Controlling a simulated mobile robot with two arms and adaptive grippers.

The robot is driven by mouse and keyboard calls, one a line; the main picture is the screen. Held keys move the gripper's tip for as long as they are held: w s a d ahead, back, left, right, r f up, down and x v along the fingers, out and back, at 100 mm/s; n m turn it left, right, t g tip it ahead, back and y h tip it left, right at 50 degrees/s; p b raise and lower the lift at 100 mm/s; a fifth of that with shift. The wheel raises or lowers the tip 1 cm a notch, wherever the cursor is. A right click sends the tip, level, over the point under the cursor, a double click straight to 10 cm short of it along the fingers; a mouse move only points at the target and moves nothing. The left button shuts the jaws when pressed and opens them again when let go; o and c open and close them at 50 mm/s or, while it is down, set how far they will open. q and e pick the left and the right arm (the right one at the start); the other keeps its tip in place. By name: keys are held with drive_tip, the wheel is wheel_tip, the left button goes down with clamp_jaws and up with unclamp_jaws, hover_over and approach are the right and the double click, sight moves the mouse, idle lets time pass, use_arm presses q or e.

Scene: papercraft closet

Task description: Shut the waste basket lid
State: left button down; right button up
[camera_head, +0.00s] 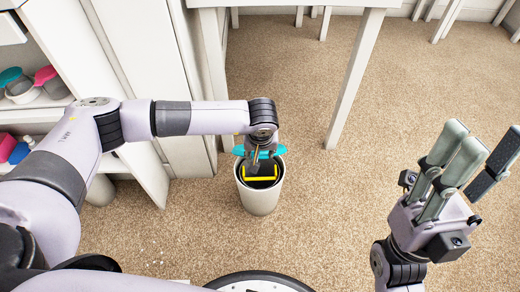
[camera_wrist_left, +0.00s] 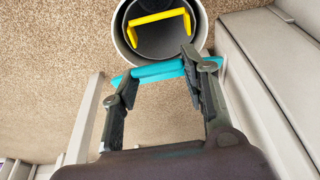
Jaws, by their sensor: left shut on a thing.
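The waste basket (camera_head: 258,200) is a pale round bin standing on the carpet. Its teal lid (camera_head: 278,150) is raised at the rim on the far side, and the bin's dark inside is open to view. My left gripper (camera_head: 258,158) is over the basket. In the left wrist view its fingers are shut on the teal lid (camera_wrist_left: 150,71), beside the basket's rim (camera_wrist_left: 119,30). The lid is partly hidden by my fingers. A yellow bar-shaped piece (camera_head: 262,179) shows inside the basket. My right gripper (camera_head: 486,143) is open and empty, far to the right of the basket.
A white table leg (camera_head: 355,80) stands to the right behind the basket. White cabinet panels (camera_head: 150,60) and a shelf with colored items (camera_head: 22,88) are at the left. The carpet (camera_head: 330,210) right of the basket is clear.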

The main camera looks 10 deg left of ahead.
use_arm(q)
drive_tip(key=shift+s+d+f, duration=0.1)
drive_tip(key=shift+s+f, duration=0.1)
drive_tip(key=c, duration=1.3)
unclamp_jaws()
drive_tip(key=o, duration=0.4)
drive_tip(key=shift+w+r, duration=0.1)
drive_tip(key=shift+w, duration=0.05)
drive_tip(key=v, duration=1.2)
